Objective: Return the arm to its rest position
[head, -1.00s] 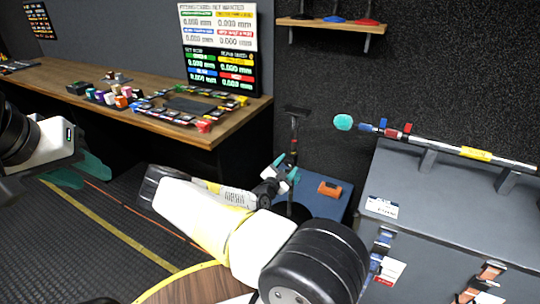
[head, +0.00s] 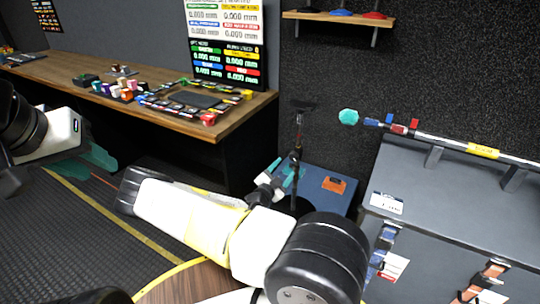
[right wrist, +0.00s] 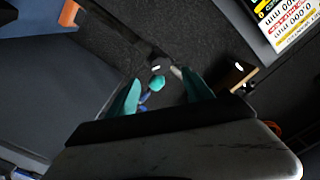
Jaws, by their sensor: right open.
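My right arm comes up from the bottom middle of the head view and bends back. Its gripper (head: 282,174) has teal fingers and is near the thin dark stand in front of the blue case. In the right wrist view its two teal fingers (right wrist: 160,93) are apart with nothing held between them. My left gripper (head: 95,158) is at the left edge of the head view, above the dark floor. Its teal fingers overlap there, so their spacing is unclear.
A wooden desk (head: 190,118) with colored blocks stands at the back left. A blue case (head: 322,200) with an orange item is beside the right gripper. A grey cabinet (head: 440,215) bearing a teal-tipped pole (head: 470,148) is at right. The dark floor (head: 60,235) at left looks clear.

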